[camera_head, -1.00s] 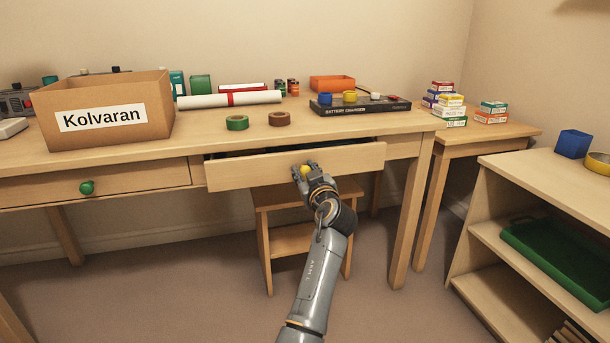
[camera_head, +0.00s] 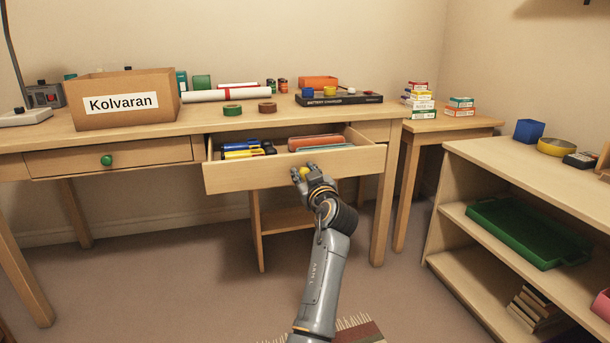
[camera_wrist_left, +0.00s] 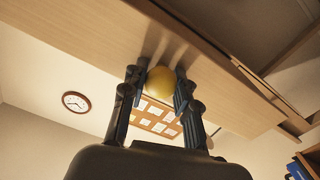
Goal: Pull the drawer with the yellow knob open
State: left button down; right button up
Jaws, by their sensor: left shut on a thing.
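The drawer with the yellow knob (camera_head: 235,178) stands well out from the desk, and its inside shows. Blue, yellow and dark items (camera_head: 243,149) lie at its left, and reddish and greenish flat items (camera_head: 315,142) at its right. My left gripper (camera_head: 303,174) is at the drawer front, shut on the yellow knob (camera_head: 305,171). In the left wrist view the yellow knob (camera_wrist_left: 160,83) sits between the two fingers of the gripper (camera_wrist_left: 161,88), against the wooden drawer front (camera_wrist_left: 205,65). My right gripper is not in view.
A second drawer with a green knob (camera_head: 106,160) is closed at the left. The desk top (camera_head: 165,135) holds a Kolvaran box (camera_head: 124,100), tape rolls and a battery charger (camera_head: 340,99). A shelf unit (camera_head: 500,160) stands at the right. Open floor (camera_head: 180,280) lies in front.

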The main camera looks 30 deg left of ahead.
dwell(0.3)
pick_arm(q)
jog(key=c, duration=1)
grip_release()
jog(key=shift+r, duration=0.1)
notch_tip(320, 180, up, 10)
jog(key=shift+f, duration=0.1)
